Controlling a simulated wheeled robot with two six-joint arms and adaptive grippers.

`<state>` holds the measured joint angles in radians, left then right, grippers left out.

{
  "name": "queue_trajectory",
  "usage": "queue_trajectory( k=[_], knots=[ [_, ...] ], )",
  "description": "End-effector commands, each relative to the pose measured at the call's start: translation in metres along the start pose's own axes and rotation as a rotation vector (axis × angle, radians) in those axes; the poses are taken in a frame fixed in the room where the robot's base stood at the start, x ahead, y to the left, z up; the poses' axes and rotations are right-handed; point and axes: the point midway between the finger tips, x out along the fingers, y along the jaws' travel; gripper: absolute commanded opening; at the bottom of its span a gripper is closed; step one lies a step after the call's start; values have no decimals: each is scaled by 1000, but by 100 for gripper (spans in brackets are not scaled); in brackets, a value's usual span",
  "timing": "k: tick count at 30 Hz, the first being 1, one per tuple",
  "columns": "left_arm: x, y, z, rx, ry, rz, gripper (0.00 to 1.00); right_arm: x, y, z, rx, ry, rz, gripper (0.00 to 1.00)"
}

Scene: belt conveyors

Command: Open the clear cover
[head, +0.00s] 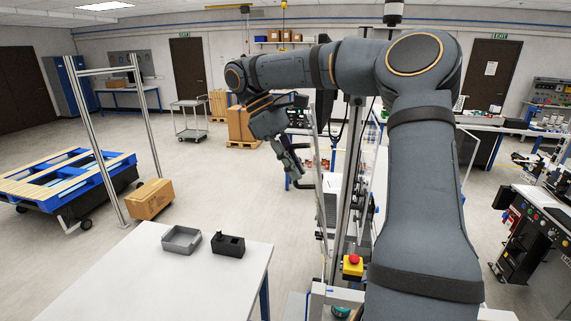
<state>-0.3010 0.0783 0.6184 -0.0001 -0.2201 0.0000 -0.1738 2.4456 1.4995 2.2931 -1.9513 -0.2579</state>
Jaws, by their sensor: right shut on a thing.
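The clear cover (318,160) is a see-through panel with a thin pale frame, seen nearly edge-on on the machine at the middle. My right gripper (297,170) reaches over from the right and is on the left side of the panel. It is shut on what looks like the cover's dark handle (304,187); the exact contact is small and hard to see. My right arm hides much of the machine. My left gripper is not in view.
An aluminium post (345,195) stands just right of the cover. A yellow box with a red emergency button (353,262) is below. Floor beyond the table is partly open.

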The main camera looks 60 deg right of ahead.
Motion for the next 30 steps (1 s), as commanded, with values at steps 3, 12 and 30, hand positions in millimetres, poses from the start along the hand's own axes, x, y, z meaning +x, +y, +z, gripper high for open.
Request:
queue_trajectory(
  k=[3,12,30],
  knots=[
    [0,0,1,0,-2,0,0,1,0,1,0,-7,0,0],
    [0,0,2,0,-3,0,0,2,0,1,-1,-9,-1,15],
    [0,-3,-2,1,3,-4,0,1,0,1,0,-5,0,34]
  ],
)
